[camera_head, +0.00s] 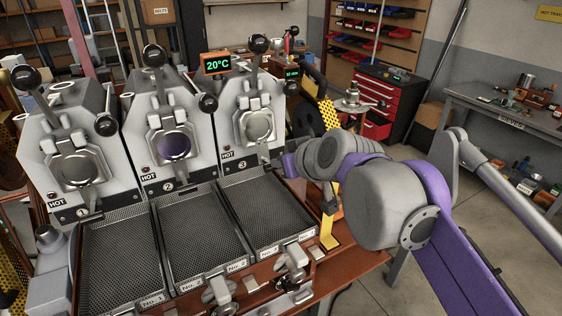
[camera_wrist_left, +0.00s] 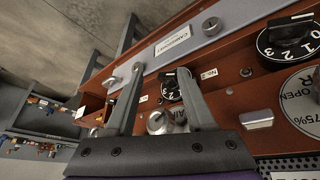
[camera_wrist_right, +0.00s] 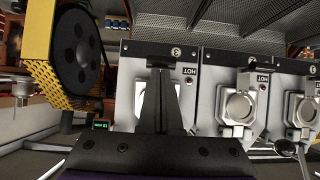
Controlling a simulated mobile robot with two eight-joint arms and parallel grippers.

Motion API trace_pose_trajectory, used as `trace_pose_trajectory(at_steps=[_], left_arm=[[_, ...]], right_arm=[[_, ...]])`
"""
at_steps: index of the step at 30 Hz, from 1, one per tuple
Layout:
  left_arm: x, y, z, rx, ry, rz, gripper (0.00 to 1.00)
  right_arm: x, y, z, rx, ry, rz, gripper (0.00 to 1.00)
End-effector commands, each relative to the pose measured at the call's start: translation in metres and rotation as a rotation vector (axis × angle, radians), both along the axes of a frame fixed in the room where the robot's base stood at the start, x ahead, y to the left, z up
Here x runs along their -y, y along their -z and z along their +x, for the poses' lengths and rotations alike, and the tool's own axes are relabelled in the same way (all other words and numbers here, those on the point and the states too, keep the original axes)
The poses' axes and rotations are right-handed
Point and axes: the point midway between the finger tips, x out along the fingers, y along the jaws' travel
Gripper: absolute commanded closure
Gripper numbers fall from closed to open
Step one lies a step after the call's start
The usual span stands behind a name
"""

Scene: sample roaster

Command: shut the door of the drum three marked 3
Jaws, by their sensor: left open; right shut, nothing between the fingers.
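Drum three (camera_head: 252,118) is the rightmost of the grey drums in the head view. Its round metal door (camera_head: 259,126) shows on its front; I cannot tell whether it sits fully closed. In the right wrist view drum three (camera_wrist_right: 186,95) appears upside down, with its 3 plate at the top, and my fingers hide much of its front. My right gripper (camera_wrist_right: 162,68) is shut and empty before drum three. In the head view its tip is near the lower right of that drum. My left gripper (camera_wrist_left: 158,80) is open and empty over the front panel of dials.
Drum two (camera_head: 172,145) and drum one (camera_head: 77,170) stand left of drum three. Mesh trays (camera_head: 255,210) lie below the drums. A yellow guard with a black wheel (camera_wrist_right: 75,45) stands beside drum three. A red tool cabinet (camera_head: 385,95) is behind, with open floor at right.

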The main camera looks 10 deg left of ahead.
Motion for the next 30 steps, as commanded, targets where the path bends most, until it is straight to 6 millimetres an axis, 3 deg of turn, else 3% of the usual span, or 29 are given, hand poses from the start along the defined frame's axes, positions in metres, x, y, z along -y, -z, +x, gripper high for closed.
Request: trace_pose_trajectory(at_steps=[15,25,30], left_arm=[[-0.006,-0.002,0.001,0.022,0.040,0.060,0.45],[-0.006,-0.002,0.000,0.021,0.038,0.058,0.45],[-0.006,-0.002,0.000,0.021,0.038,0.058,0.45]], right_arm=[[-0.019,0.031,0.026,0.081,0.000,0.059,1.00],[-0.018,0.031,0.024,0.080,0.000,0.058,1.00],[-0.008,0.023,0.012,0.079,0.001,0.058,1.00]])
